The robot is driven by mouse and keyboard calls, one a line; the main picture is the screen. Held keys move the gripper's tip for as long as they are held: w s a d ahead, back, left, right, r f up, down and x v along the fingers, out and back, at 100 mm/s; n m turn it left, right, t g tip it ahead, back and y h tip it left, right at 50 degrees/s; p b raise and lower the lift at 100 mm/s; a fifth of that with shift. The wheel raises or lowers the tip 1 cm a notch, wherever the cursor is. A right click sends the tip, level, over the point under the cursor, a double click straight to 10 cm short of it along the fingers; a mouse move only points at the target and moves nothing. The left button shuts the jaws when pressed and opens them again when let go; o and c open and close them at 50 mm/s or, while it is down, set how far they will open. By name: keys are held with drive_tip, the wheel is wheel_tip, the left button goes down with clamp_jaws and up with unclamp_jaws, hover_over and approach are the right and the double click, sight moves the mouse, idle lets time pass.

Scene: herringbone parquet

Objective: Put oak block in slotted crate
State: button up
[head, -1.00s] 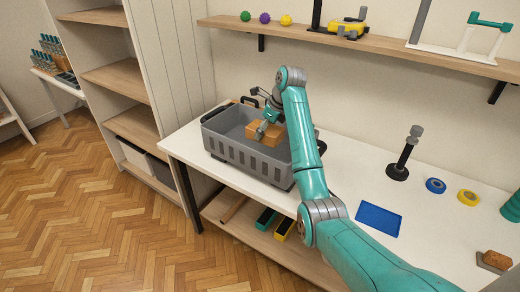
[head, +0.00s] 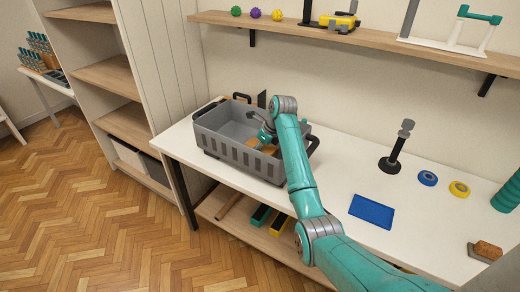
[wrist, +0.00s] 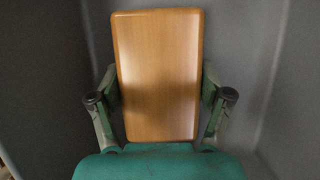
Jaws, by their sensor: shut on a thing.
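The oak block (wrist: 158,70) is a smooth orange-brown wooden block, seen in the wrist view between the two fingers of my gripper (wrist: 160,98). The fingers press on its left and right sides. In the head view the oak block (head: 264,146) shows partly, low inside the grey slotted crate (head: 238,158). My gripper (head: 266,136) reaches down into the crate there, and its fingertips are partly hidden. Grey crate walls surround the block in the wrist view. Whether the block touches the crate floor cannot be told.
The crate stands on the white table at its left end. A blue mat (head: 371,211), a black stand (head: 396,150), a blue tape roll (head: 427,178) and a yellow one (head: 459,189) lie to the right. A wooden shelf (head: 350,35) runs above.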

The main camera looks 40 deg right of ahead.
drive_tip(key=o, duration=1.4)
drive_tip(key=shift+c, duration=0.2)
drive_tip(key=v, duration=1.2)
drive_tip(key=shift+w+r, duration=0.1)
